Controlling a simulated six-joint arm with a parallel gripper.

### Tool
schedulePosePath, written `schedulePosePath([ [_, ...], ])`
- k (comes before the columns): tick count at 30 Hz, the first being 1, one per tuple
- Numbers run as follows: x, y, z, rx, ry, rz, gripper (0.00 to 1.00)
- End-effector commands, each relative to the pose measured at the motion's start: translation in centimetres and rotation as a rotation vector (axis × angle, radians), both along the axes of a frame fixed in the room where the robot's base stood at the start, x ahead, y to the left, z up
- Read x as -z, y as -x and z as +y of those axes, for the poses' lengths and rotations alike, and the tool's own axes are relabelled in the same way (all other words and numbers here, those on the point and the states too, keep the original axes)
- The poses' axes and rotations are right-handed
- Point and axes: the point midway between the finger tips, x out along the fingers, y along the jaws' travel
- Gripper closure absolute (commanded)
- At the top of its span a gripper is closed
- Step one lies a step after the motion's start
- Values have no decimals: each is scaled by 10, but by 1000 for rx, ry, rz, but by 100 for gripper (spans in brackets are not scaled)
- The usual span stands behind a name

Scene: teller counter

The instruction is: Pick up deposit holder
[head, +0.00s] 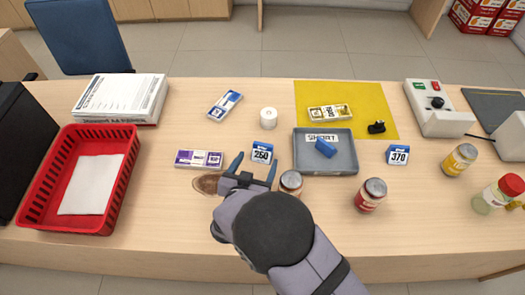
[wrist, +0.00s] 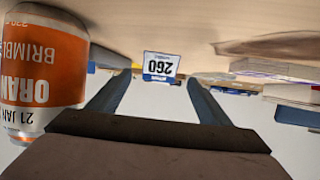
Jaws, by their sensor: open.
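A small blue-and-white block marked 260 (head: 263,149) stands upright on the counter; it also shows in the wrist view (wrist: 161,67). A similar block marked 370 (head: 397,155) stands further right. No label I can read says which is the deposit holder. My gripper (head: 255,163) is open and empty, low over the counter. In the wrist view its fingers (wrist: 158,78) point at the 260 block, which appears in the gap beyond the tips. I cannot tell whether they touch it.
An orange-labelled can (wrist: 40,75) stands close beside my gripper, also in the head view (head: 291,183). A grey tray (head: 347,165) holds a blue block (head: 325,148). Banknote bundles (head: 199,159), a white roll (head: 268,117) and a red can (head: 370,196) stand around.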

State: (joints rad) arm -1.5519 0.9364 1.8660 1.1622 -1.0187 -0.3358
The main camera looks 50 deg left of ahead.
Motion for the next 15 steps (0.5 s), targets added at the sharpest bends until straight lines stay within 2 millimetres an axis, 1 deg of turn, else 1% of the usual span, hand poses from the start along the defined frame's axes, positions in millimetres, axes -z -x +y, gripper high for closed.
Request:
schedulePosePath([
  [3,4,-9,4,3,0,0,28],
  [11,7,-15,8,1,2,0,28],
  [15,12,-27,14,4,2,1,28],
])
